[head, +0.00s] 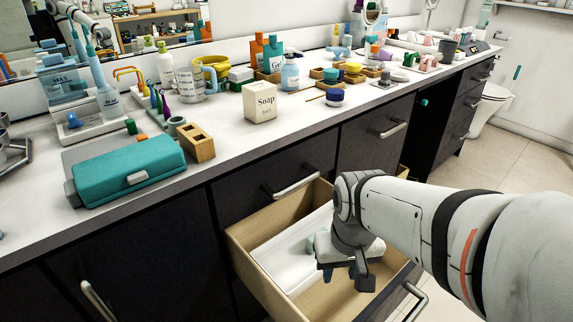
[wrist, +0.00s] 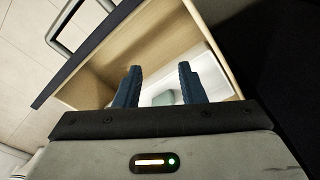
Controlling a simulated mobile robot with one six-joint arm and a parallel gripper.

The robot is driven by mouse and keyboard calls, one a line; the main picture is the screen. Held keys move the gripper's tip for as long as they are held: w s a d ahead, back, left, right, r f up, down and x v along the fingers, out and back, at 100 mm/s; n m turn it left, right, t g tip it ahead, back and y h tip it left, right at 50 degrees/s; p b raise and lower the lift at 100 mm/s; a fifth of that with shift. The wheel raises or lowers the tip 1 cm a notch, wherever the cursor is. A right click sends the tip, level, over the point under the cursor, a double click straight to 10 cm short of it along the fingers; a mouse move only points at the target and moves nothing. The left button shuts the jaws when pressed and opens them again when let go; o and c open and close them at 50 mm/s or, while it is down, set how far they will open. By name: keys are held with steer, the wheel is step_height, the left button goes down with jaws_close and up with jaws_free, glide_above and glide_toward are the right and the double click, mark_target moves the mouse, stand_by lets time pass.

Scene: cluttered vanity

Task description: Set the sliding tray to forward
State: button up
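The white sliding tray (head: 285,262) sits inside an open wooden drawer (head: 262,283), toward the cabinet side. Bare wood floor shows between it and the drawer front. In the wrist view the tray (wrist: 208,70) lies beyond and between my fingers, with a small grey-green object (wrist: 163,97) in it. My gripper (head: 345,275) points down over the drawer. Its two dark blue fingers (wrist: 160,70) are apart with nothing seen gripped between them. My wrist hides part of the tray in the head view, and I cannot tell whether a finger touches it.
The drawer front has a metal handle (head: 415,300). A closed drawer with a handle (head: 292,186) is just above, under the counter edge. The countertop (head: 235,128) is crowded with a teal case (head: 128,170), a soap box (head: 260,102) and bottles. Open floor (head: 500,168) lies at the right.

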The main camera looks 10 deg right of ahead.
steer(key=shift+o, duration=0.8)
steer(key=o, duration=0.8)
steer(key=w+n, duration=0.1)
steer(key=w, duration=0.3)
steer(key=w+f+n+p, duration=0.1)
steer(key=w, duration=0.2)
steer(key=w+d+f+n, duration=0.1)
steer(key=w, duration=0.3)
steer(key=shift+w+g+p, duration=0.3)
steer(key=shift+g, duration=0.1)
steer(key=shift+c, duration=0.2)
steer(key=shift+o, duration=0.8)
steer(key=w+f+n, duration=0.1)
steer(key=w+f, duration=0.1)
steer(key=w, duration=0.1)
steer(key=w+f+n, duration=0.1)
steer(key=w+f, duration=0.1)
steer(key=w, duration=0.1)
steer(key=w+f+n+p, duration=0.1)
steer(key=w+f, duration=0.1)
steer(key=w, duration=0.1)
steer(key=shift+w, duration=0.1)
steer(key=shift+w+f+n, duration=0.15)
steer(key=shift+f+n, duration=0.15)
steer(key=shift+f, duration=0.1)
step_height(320, 180, down, 8)
steer(key=b, duration=0.2)
steer(key=shift+r+b, duration=0.25)
steer(key=shift+b, duration=0.1)
steer(key=shift+c, duration=0.4)
